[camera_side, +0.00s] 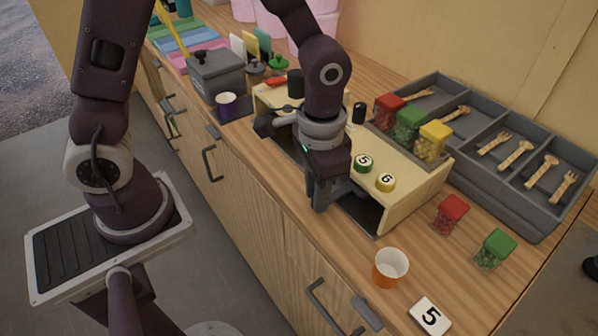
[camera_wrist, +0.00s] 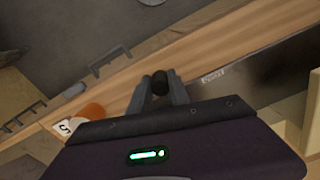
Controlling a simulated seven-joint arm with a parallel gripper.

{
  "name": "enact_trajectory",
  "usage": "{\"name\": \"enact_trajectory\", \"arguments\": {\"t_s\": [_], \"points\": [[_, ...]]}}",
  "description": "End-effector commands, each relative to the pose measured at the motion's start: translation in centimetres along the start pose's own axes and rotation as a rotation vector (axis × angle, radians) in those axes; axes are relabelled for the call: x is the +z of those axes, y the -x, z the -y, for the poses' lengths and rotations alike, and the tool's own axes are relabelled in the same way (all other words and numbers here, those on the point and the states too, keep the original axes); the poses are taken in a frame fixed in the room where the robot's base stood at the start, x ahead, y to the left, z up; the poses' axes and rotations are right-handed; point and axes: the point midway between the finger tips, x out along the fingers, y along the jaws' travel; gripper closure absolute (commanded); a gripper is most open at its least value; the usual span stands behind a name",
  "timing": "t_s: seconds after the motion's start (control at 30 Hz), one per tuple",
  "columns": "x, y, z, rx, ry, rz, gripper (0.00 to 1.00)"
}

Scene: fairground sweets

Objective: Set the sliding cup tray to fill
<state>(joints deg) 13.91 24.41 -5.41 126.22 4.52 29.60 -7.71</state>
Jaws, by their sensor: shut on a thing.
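A cream dispenser unit (camera_side: 418,190) stands on the wooden counter, with a dark recess low in its front. A dark flat surface (camera_side: 362,212) shows in this recess; I cannot tell how much of it is the sliding cup tray. My gripper (camera_side: 318,206) is at the unit's front, pointing down. In the wrist view my gripper (camera_wrist: 158,88) is shut on a round black knob (camera_wrist: 160,82), with one finger on each side. A dark panel (camera_wrist: 255,78) with a small unreadable label lies right of the knob. The knob is hidden in the side view.
An orange cup (camera_side: 388,270) and a card marked 5 (camera_side: 430,317) stand on the counter's right front. Red-lidded (camera_side: 451,213) and green-lidded (camera_side: 495,249) boxes stand right of the unit. A purple cup (camera_side: 227,104) is at left. A grey compartment tray (camera_side: 540,232) lies behind.

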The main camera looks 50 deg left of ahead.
Motion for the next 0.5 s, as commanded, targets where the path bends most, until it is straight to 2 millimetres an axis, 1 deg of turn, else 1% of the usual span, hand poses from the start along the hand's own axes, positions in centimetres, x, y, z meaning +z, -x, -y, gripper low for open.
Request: {"name": "enact_trajectory", "arguments": {"t_s": [0.1,0.37,0.4,0.47,0.5], "points": [[-0.27,0.06,-0.60,0.001,0.000,-0.005,1.00],[-0.32,0.08,-0.81,0.005,-0.001,-0.007,1.00],[-0.32,0.07,-0.81,0.005,-0.001,-0.007,0.70],[-0.30,0.07,-0.77,0.004,-0.001,-0.006,0.58],[-0.28,0.06,-0.73,0.004,-0.001,-0.006,0.55]]}}
